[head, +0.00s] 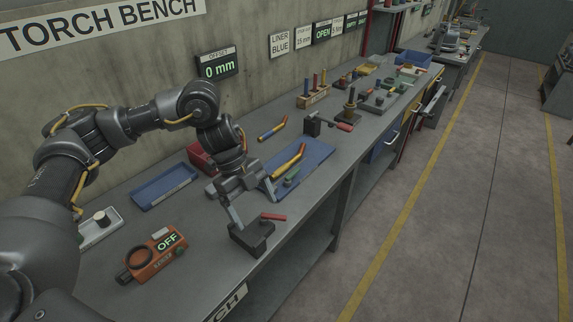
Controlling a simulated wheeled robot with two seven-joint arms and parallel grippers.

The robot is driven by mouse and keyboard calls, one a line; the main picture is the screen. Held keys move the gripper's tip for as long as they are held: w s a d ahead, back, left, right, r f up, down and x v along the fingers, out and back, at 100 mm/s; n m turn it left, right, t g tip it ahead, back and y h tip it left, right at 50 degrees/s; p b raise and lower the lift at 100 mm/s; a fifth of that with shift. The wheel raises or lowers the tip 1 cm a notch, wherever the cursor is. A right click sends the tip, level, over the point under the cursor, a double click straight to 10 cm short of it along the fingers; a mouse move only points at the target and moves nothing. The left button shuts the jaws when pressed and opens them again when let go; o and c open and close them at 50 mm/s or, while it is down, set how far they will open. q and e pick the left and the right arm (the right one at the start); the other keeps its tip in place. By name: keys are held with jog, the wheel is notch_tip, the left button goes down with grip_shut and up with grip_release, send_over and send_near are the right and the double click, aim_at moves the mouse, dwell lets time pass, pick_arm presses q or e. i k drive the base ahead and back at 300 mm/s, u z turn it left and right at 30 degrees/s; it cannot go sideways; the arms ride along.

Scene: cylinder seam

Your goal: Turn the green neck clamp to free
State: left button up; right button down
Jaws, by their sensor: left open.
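A small green piece (291,177), which looks like the green neck clamp, is at the near side of the blue mat (312,153), beside a yellow torch neck (288,161). It is too small for me to tell which way it is turned. My left gripper (254,209) is open and points down, to the left of and nearer than the green piece. Its fingers appear just above a black block (252,240) with a red handle (273,217). I see nothing between the fingers. My right gripper is not in view.
An orange device (151,258) reading OFF and an empty blue tray (163,187) are on the near left bench. A red box (201,158) stands behind my left wrist. The wall sign (217,66) reads 0 mm.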

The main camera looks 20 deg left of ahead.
aim_at(288, 181)
jog(key=u, duration=0.05)
jog(key=i, duration=0.95)
